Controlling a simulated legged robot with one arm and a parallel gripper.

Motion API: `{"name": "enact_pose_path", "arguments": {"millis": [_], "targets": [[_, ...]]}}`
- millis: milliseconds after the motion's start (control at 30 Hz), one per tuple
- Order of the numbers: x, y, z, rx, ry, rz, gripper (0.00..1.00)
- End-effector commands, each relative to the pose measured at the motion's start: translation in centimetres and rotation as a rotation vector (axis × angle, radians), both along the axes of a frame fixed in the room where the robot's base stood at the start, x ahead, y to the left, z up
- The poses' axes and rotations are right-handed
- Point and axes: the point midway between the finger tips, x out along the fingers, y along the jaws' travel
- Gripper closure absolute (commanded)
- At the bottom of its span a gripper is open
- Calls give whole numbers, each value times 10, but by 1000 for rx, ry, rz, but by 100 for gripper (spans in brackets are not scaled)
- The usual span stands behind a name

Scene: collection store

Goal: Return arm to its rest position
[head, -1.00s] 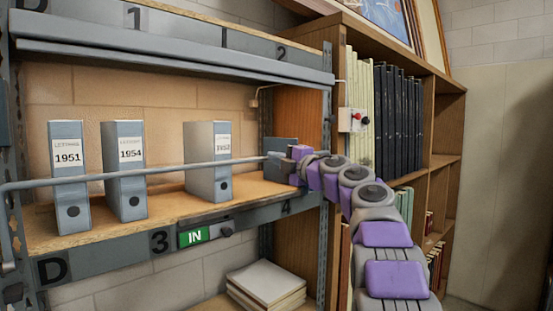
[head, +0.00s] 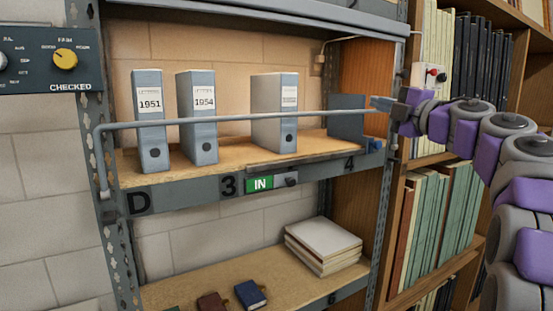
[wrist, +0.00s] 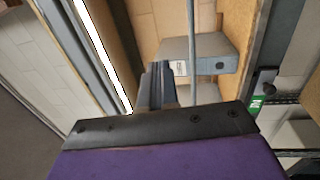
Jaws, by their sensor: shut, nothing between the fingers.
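My arm is purple and grey and reaches in from the right in the head view. My gripper (head: 380,104) is shut and empty, near the right end of a grey rail (head: 230,118) across the shelf front. It appears just right of a dark grey bookend (head: 346,115); whether it touches the rail is unclear. In the wrist view the closed fingers (wrist: 157,85) point toward a grey binder (wrist: 205,52), with the rail (wrist: 193,45) passing beside them.
Upright binders 1951 (head: 150,122), 1954 (head: 197,118) and another (head: 274,112) stand on the shelf (head: 235,152). A green IN tag (head: 259,184) is on its edge. A bookcase (head: 520,40) stands close to my arm. A control panel (head: 45,60) is at left.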

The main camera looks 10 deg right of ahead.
Motion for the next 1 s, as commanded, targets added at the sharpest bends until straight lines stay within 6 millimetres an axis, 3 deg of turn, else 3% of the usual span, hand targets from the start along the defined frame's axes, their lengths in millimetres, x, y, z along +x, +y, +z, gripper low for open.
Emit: {"name": "enact_pose_path", "arguments": {"millis": [233,367,467,667,800,867,1000], "targets": [[0,5,-7,254,-99,-130,100],[-4,-1,-45,486,-101,-279,100],[-11,-9,-95,655,-49,-411,100],[-39,-18,-229,929,151,-667,100],[-67,-9,-321,1046,325,-814,100],[-82,-2,-358,1085,401,-870,100],[-122,25,-442,1147,593,-996,100]]}}
